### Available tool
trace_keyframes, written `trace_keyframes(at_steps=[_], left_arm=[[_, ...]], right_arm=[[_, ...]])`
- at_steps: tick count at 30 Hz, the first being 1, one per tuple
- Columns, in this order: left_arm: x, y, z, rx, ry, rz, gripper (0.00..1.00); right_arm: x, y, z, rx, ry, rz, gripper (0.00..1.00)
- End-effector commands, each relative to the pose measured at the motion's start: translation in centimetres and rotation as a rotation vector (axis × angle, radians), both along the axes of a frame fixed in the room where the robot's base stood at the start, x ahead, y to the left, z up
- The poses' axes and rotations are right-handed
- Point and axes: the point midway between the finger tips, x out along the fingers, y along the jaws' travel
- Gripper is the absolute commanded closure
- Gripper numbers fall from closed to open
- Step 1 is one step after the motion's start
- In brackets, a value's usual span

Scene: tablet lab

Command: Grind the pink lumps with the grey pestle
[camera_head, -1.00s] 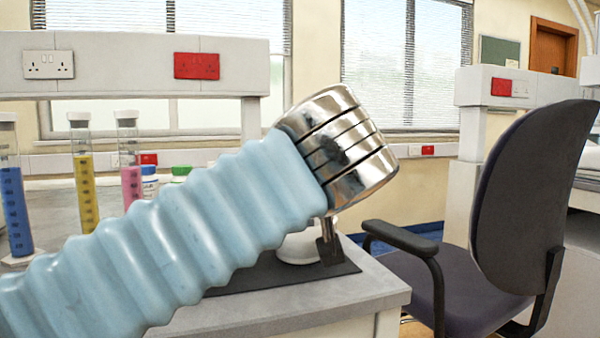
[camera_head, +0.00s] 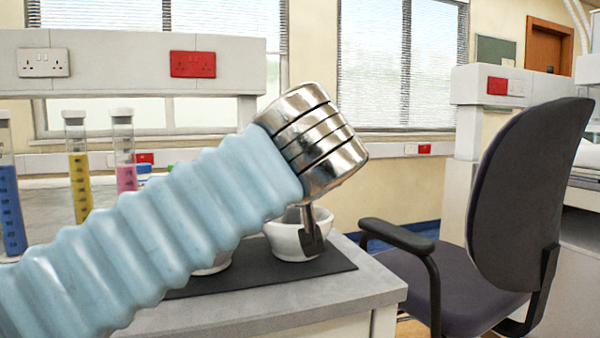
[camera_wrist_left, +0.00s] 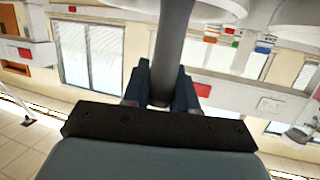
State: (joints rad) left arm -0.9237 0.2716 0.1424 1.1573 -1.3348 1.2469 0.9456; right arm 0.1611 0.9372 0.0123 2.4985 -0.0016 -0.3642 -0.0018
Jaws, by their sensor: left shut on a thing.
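My left gripper (camera_wrist_left: 160,92) is shut on the grey pestle (camera_wrist_left: 174,40), which shows as a rod between the jaws in the left wrist view. In the head view my left arm crosses from the left, and part of the gripper (camera_head: 311,232) shows in front of a white mortar (camera_head: 284,242). I cannot tell whether the pestle is inside or above that mortar. A second white bowl (camera_head: 212,268) is mostly hidden behind my arm. The pink lumps are not visible. My right gripper is not in view.
The mortar stands on a dark mat (camera_head: 262,283) near the corner of the grey bench (camera_head: 385,291). Tubes of blue (camera_head: 11,210), yellow (camera_head: 80,190) and pink (camera_head: 126,178) liquid stand at the left. An office chair (camera_head: 520,200) is at the right.

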Motion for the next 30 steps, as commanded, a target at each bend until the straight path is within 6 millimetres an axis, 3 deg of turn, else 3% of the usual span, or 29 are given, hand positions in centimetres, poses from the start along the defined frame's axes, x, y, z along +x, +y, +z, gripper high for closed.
trace_keyframes(at_steps=[18,30], left_arm=[[-1.7,-1.1,0.1,0.002,0.002,-0.001,1.00],[-0.7,-2.0,-0.1,0.001,0.001,0.001,1.00]], right_arm=[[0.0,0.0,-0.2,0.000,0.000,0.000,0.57],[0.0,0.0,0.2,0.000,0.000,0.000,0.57]])
